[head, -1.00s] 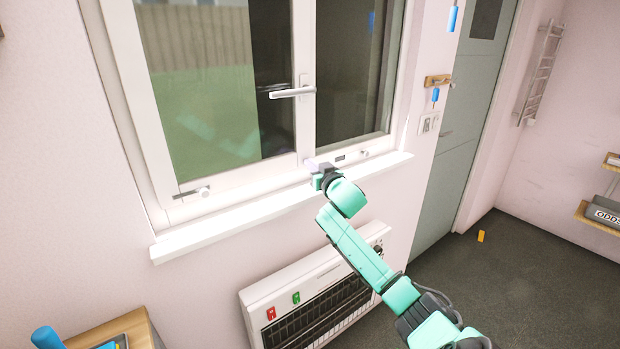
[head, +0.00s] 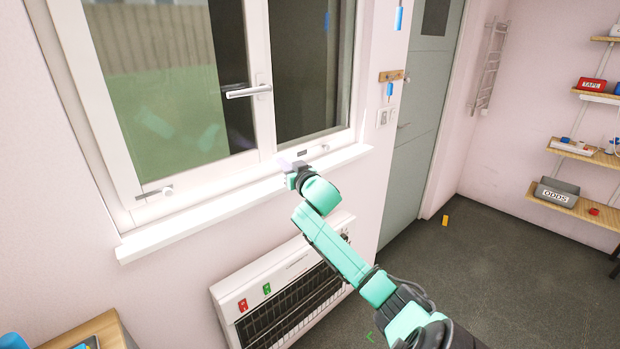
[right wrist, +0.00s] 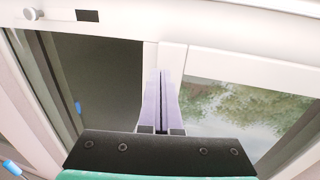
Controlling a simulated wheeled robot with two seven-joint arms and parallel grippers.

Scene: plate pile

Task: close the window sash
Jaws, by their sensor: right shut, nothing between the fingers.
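The window has a white left sash (head: 268,128) with a lever handle (head: 249,91) on its inner stile and a darker fixed-looking pane (head: 305,70) to the right. How far the sash stands from its frame is hard to tell. My right gripper (head: 286,163) is shut and empty, low at the inner corner of the sash, just above the white sill (head: 205,212). In the right wrist view the shut fingers (right wrist: 161,80) point at the sash stile (right wrist: 172,58); I cannot tell whether they touch it. My left gripper is out of view.
A heater (head: 285,290) with red and green tags is on the wall below the sill. A wooden surface (head: 100,328) stands at the lower left. A grey door (head: 412,130) and shelves (head: 575,150) are to the right. The floor between is mostly clear.

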